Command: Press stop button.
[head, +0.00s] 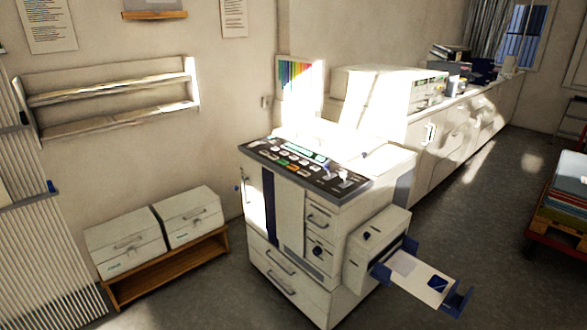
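A large white copier-like machine (291,215) stands in the middle of the head view. Its dark control panel (305,168) lies on the top front edge and faces up toward me. The panel carries several small pale buttons, a greenish display strip (306,149) and a few coloured keys. An orange-red key (293,168) sits near the panel's front edge, with a green key close by. The labels are too small to read, so I cannot tell for sure which key is the stop button. My gripper is not in view.
An output tray (420,278) sticks out from the machine's right side. Two white boxes (125,243) sit on a low wooden stand at the left. A long white counter (465,125) runs behind. A loaded red cart (560,215) stands at the right. Grey floor between is clear.

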